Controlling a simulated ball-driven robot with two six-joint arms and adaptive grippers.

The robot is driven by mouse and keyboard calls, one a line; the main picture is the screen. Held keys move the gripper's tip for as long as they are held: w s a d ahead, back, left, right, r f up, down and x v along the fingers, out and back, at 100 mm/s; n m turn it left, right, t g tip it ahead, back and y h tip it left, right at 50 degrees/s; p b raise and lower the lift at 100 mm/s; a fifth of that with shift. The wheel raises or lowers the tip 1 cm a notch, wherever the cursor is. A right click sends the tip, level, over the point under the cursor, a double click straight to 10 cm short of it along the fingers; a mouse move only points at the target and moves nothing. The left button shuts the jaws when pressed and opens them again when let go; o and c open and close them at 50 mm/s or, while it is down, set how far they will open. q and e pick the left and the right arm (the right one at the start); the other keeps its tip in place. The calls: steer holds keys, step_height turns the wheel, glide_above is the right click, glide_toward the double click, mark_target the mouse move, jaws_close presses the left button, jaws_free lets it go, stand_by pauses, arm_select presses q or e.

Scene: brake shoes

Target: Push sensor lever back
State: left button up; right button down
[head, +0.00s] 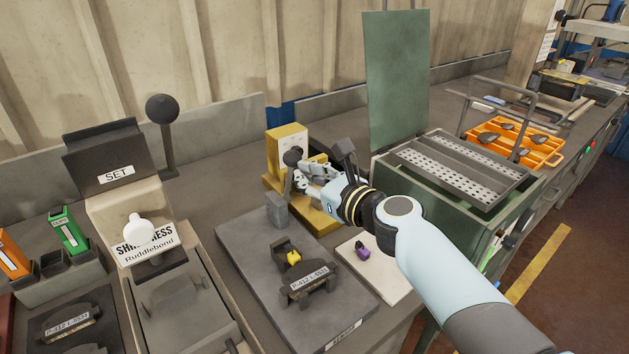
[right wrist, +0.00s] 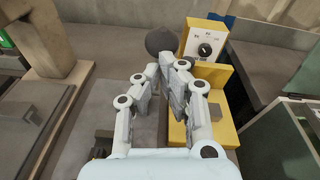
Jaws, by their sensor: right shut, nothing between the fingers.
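The sensor lever has a dark ball knob (head: 293,156), which stands in front of the yellow unit (head: 289,140) at the back of the bench. My right gripper (head: 300,178) is shut and empty, with its fingers close by the knob. In the right wrist view the knob (right wrist: 160,40) shows just beyond the fingertips (right wrist: 168,62); I cannot tell whether they touch it. My left gripper is not in view.
A green box (head: 470,223) with an upright lid stands further right. The SET press (head: 115,172) stands left.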

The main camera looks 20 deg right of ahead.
mark_target(297, 159)
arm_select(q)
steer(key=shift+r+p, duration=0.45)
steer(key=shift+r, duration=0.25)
arm_select(e)
steer(key=shift+w+a+r, duration=0.25)
steer(key=shift+w+r, duration=0.1)
steer(key=shift+w, duration=0.4)
steer(key=shift+w+a+r, duration=0.3)
steer(key=shift+w+r, duration=0.1)
steer(key=shift+w, duration=0.35)
steer(key=shift+w+a+r, duration=0.25)
steer(key=shift+w+r, duration=0.1)
steer(key=shift+w, duration=0.4)
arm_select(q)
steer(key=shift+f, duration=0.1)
arm_select(e)
steer(key=shift+f, duration=0.1)
